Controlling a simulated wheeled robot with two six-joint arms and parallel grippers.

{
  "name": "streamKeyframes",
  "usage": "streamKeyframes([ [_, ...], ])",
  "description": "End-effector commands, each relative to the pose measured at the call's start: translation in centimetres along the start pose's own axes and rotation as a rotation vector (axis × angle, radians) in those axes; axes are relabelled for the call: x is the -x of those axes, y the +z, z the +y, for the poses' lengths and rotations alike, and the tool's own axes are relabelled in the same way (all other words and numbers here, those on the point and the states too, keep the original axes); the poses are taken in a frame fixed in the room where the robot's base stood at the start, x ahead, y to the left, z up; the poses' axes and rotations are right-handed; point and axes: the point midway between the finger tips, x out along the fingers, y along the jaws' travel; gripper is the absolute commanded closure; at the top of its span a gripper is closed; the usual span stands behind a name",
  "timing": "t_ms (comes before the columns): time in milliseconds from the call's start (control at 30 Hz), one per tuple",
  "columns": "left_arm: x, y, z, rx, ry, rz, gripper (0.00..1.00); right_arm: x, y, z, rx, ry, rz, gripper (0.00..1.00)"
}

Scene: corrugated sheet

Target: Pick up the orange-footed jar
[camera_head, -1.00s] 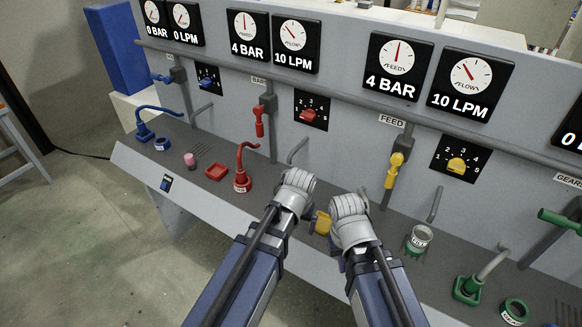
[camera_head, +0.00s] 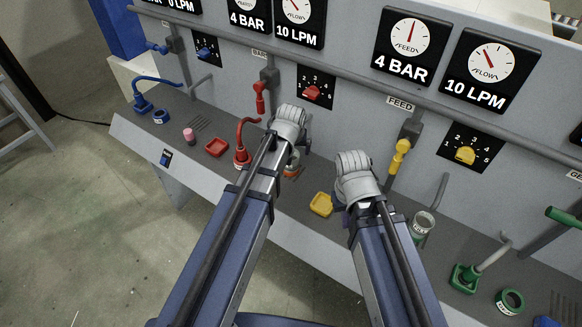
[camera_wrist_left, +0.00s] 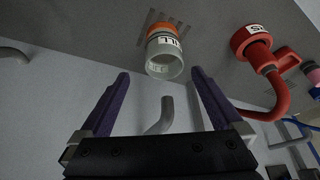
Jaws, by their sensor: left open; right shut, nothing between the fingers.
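The orange-footed jar (camera_wrist_left: 164,55) is a clear glass jar with a white lettered label and an orange foot. In the left wrist view it stands on the grey bench just beyond the fingertips, roughly centred between them. In the head view only a little of the jar (camera_head: 292,171) shows beside my left gripper. My left gripper (camera_wrist_left: 160,76) is open and empty, its two purple fingers either side of the line to the jar. My right gripper (camera_head: 345,215) is shut and empty beside a yellow tray; its fingers are mostly hidden.
A red spout (camera_head: 242,156) and red tray (camera_head: 216,147) stand left of the jar. The yellow tray (camera_head: 321,204) lies to its right. Another glass jar (camera_head: 422,224) stands right of my right arm. The panel with gauges and a yellow valve (camera_head: 399,157) rises behind.

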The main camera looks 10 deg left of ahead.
Motion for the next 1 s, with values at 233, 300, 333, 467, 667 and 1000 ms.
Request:
streamKeyframes([
  [233, -1.0, 0.1, -0.2, 0.000, 0.000, 0.000, 0.00, -0.9, -0.1, -0.1, 0.000, 0.000, 0.000, 1.00],
  [300, -1.8, 0.1, -0.3, 0.000, 0.000, 0.000, 0.00, -1.7, -0.1, -0.2, 0.000, 0.000, 0.000, 1.00],
  [333, -2.2, 0.2, -0.4, 0.000, 0.000, 0.000, 0.00, -2.0, -0.1, -0.2, 0.000, 0.000, 0.000, 1.00],
  [467, -3.9, 0.3, -0.7, 0.001, 0.000, 0.000, 0.00, -3.7, -0.2, -0.3, 0.000, 0.000, 0.000, 1.00],
  [667, -5.3, 0.1, -0.7, 0.000, 0.000, 0.000, 0.00, -4.9, -0.3, -0.5, 0.000, 0.000, 0.000, 1.00],
  [1000, -5.1, 0.1, -0.7, 0.000, 0.000, 0.000, 0.14, -4.7, -0.3, -0.5, 0.000, 0.000, 0.000, 1.00],
])
